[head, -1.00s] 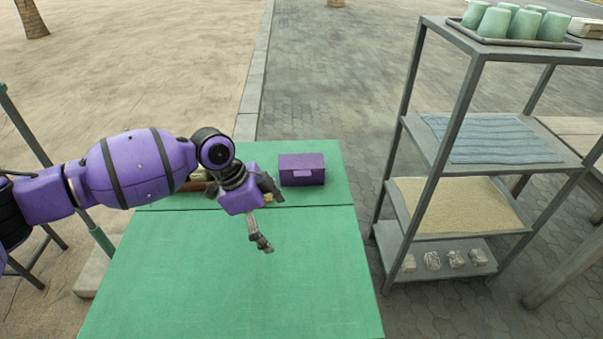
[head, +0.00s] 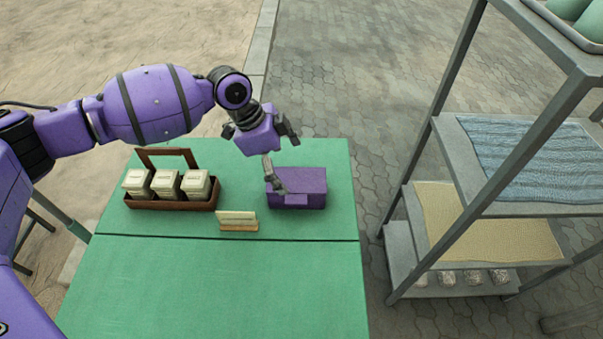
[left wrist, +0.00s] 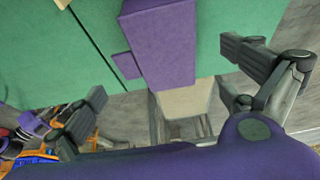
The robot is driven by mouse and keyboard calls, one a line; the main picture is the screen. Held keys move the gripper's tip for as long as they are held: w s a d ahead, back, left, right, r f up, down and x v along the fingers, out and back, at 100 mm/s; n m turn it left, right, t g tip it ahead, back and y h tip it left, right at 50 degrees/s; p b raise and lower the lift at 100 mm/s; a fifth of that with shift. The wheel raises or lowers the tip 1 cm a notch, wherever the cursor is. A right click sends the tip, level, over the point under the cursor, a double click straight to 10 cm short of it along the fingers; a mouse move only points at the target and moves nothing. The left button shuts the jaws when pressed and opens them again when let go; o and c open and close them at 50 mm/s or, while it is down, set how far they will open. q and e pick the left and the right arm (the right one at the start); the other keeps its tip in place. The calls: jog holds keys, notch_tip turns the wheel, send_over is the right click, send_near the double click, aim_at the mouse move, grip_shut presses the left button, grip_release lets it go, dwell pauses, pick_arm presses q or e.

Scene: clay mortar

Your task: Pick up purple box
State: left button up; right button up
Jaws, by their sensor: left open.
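The purple box (head: 305,186) sits on the far right part of the green table (head: 215,290), with a small tab on its near side. In the left wrist view the box (left wrist: 163,42) shows between the fingers, beyond the fingertips. My left gripper (head: 283,160) is open and empty at the box's far left side. One finger overlaps the box's left end in the head view; I cannot tell whether it touches. In the left wrist view both fingers (left wrist: 165,72) are spread wide. My right gripper is not in view.
A brown wooden carrier (head: 172,203) with several pale packets stands at the table's far left. A small wooden holder (head: 238,221) stands left of the box, nearer me. A grey shelf rack (head: 433,135) stands right of the table. The table's near half is clear.

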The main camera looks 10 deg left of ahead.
aim_at(295, 184)
pick_arm(q)
jog(key=x, duration=0.2)
jog(key=shift+s+d+f, duration=0.2)
jog(key=shift+s+f, duration=0.05)
jog(key=shift+f, duration=0.15)
jog(key=x, duration=0.4)
jog(key=shift+f, duration=0.2)
jog(key=shift+d+f, duration=0.1)
jog(key=shift+f, duration=0.1)
jog(key=c, duration=1)
jog(key=shift+c, duration=0.6)
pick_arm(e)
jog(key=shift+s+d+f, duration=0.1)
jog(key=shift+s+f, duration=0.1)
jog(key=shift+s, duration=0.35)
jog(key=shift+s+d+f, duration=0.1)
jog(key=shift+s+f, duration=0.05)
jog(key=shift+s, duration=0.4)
pick_arm(q)
jog(key=shift+r, duration=0.1)
